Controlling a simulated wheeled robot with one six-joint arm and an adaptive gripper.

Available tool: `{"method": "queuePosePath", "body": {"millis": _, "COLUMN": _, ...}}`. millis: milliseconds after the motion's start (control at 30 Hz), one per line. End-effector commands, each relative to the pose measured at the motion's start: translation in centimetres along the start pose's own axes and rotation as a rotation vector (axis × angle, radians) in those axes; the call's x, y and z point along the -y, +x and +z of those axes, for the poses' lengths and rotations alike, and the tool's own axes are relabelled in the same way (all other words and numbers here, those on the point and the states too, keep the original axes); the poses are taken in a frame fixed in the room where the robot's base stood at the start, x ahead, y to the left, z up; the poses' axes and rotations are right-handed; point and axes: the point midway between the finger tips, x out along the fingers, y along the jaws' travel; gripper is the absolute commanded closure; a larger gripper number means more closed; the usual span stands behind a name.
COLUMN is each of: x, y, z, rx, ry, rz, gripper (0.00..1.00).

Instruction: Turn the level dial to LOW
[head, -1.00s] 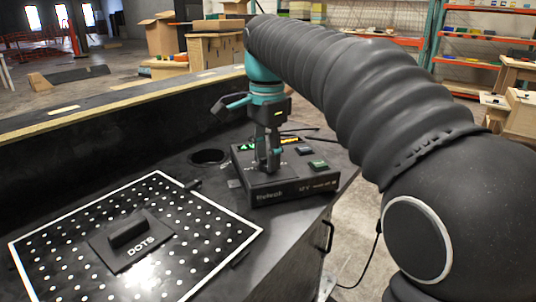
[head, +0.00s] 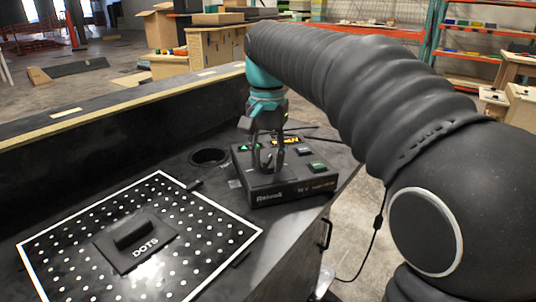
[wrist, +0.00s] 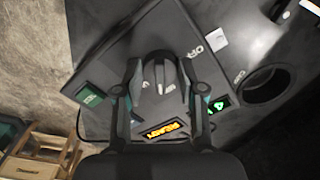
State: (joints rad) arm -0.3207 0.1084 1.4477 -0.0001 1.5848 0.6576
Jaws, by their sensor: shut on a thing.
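The console (head: 290,190) is a dark box on the black worktop, with its front face towards the head camera. My gripper (head: 267,165) points down onto its top. In the wrist view my gripper (wrist: 158,90) has one finger on each side of the dark level dial (wrist: 160,72) and is shut on it. The dial's pointer and the LOW mark cannot be read. Small pale marks show on the panel beside the dial. In the head view the fingers mostly hide the dial.
On the console are an amber display (wrist: 166,130), a green display (wrist: 216,105) and a green-labelled button (head: 317,167). A dotted board (head: 75,240) with a block marked DOTS (head: 135,238) lies at left. A round hole (head: 209,157) is in the worktop beside the console.

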Motion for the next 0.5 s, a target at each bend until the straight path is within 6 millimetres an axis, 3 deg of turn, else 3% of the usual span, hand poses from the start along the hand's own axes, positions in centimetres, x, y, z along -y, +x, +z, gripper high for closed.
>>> {"method": "queuePosePath", "body": {"millis": 500, "x": -0.17, "y": 0.25, "z": 0.05, "rx": 0.007, "ry": -0.489, "rz": 0.003, "gripper": 0.95}}
